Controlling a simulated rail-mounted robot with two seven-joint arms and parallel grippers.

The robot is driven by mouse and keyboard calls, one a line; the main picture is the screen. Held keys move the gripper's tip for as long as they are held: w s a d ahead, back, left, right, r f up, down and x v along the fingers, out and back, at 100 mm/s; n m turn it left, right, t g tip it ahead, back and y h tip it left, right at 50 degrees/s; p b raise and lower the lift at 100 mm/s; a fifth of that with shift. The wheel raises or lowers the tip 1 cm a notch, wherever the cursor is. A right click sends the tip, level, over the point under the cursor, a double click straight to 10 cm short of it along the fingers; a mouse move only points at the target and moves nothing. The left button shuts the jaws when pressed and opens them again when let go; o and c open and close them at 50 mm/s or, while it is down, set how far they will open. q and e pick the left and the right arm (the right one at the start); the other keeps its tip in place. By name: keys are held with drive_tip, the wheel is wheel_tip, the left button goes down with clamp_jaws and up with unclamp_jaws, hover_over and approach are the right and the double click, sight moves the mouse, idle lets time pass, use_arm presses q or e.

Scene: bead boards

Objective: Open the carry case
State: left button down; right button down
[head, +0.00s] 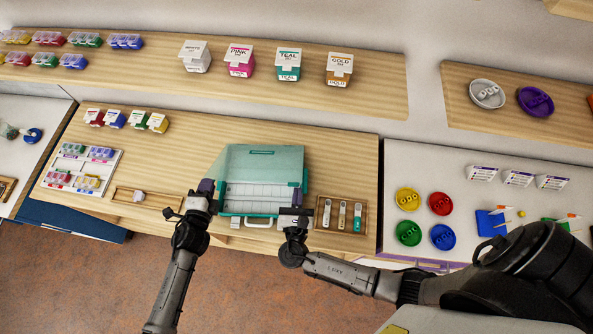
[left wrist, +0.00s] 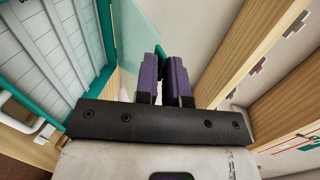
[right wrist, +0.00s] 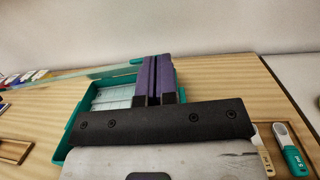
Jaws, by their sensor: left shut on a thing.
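The teal carry case (head: 222,208) stands at the front of the wooden desk, handle toward me. Its teal lid (head: 265,158) is raised at the back, and the white compartments inside show. In the right wrist view the lid (right wrist: 70,78) appears nearly edge-on. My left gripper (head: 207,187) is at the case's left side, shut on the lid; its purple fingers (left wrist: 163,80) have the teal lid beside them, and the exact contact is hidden. My right gripper (head: 297,197) is at the case's right side, its fingers (right wrist: 156,78) together with nothing visible between them.
A wooden tray with several labelled tools (head: 342,215) stands close right of the case. A small wooden tray (head: 122,195) and a white bead organiser (head: 112,160) lie to the left. Small colored boxes (head: 137,119) stand behind. Labelled bins (head: 240,60) line the back shelf.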

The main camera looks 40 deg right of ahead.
use_arm(q)
drive_tip(key=c, duration=1.3)
unclamp_jaws()
drive_tip(key=shift+s+f, duration=0.1)
drive_tip(key=shift+f, duration=0.05)
drive_tip(key=shift+a, duration=0.1)
